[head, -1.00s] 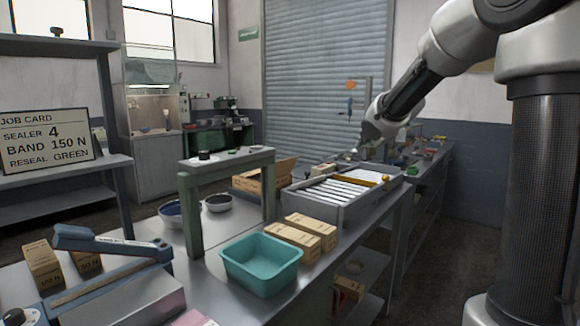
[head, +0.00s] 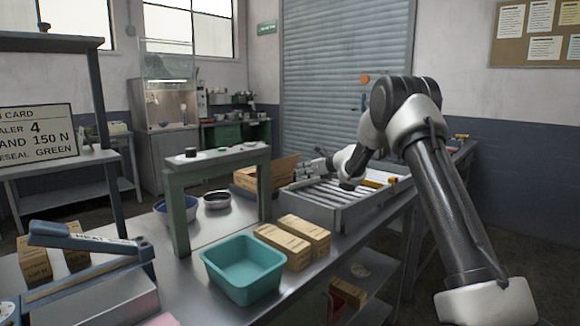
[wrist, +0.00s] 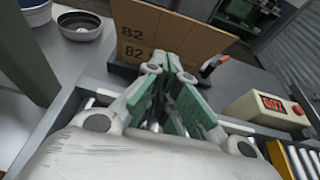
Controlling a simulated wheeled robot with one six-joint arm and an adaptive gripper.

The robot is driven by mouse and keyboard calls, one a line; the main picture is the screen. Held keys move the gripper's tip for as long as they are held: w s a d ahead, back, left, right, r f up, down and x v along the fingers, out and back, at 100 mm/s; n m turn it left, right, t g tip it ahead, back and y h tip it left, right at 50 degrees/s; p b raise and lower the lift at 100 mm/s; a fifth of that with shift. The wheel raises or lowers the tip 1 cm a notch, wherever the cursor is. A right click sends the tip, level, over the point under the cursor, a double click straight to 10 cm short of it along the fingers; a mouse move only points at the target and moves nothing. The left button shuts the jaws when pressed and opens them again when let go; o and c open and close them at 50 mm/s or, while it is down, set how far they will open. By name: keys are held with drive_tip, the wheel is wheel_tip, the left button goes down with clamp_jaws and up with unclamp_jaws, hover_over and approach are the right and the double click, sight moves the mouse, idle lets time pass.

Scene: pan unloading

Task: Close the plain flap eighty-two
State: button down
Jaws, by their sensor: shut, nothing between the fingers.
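The open cardboard box (head: 250,182) stands on the bench behind the green stand, with a flap (head: 284,170) raised on its right. In the wrist view a brown flap (wrist: 195,37) stands up, with "82" printed at its left and a second "82" lower down. My gripper (head: 303,174) is over the far left end of the roller tray, just right of the box. In the wrist view my gripper (wrist: 168,62) is shut and empty, its tips in front of the lower part of the cardboard. Whether they touch it I cannot tell. The fingers hide part of the box.
The roller tray (head: 318,212) lies under my arm. A box with a red display (wrist: 268,112) sits right of my gripper. The green stand (head: 176,205), bowls (head: 216,200), teal bin (head: 240,268) and small cartons (head: 283,245) stand nearer on the bench.

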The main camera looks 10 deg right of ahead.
sight(281, 166)
drive_tip(key=w+a, duration=0.1)
drive_tip(key=w, duration=0.1)
drive_tip(key=w+a, duration=0.3)
drive_tip(key=shift+w+r, duration=0.2)
drive_tip(key=shift+w, duration=0.15)
drive_tip(key=shift+a, duration=0.15)
drive_tip(key=shift+a+r, duration=0.1)
drive_tip(key=shift+r, duration=0.1)
drive_tip(key=shift+w+r+g+h, duration=0.1)
drive_tip(key=shift+w+g+h, duration=0.1)
drive_tip(key=shift+g+h, duration=0.1)
